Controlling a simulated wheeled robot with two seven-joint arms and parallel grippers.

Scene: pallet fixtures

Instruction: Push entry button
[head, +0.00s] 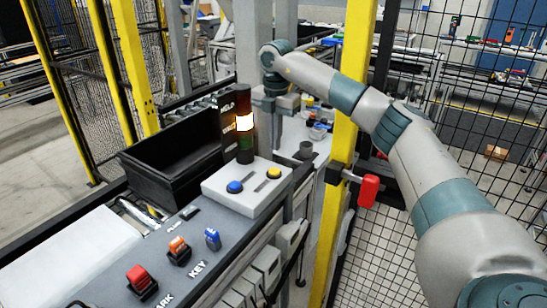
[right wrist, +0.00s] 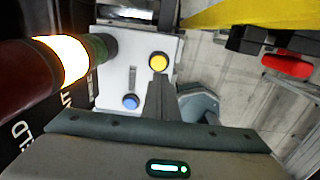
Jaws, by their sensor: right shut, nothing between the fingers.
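A white button box (head: 247,190) stands on the console's far end, with a blue button (head: 235,187) on the left and a yellow button (head: 274,172) on the right. No readable label shows which one is the entry button. My right gripper (head: 277,128) points down above and beyond the box, its fingers shut and empty. In the right wrist view, the shut fingertips (right wrist: 160,80) appear just below the yellow button (right wrist: 159,63), with the blue button (right wrist: 130,102) to their left. I cannot tell how far the tips are from the yellow button. My left gripper is not in view.
A signal tower (head: 243,123) with its amber section lit stands beside the box. A black bin (head: 175,160) is to the left. Red, orange and blue switches (head: 141,279) sit on the near console. A yellow post (head: 350,100) and a red handle (head: 369,190) stand right of the box.

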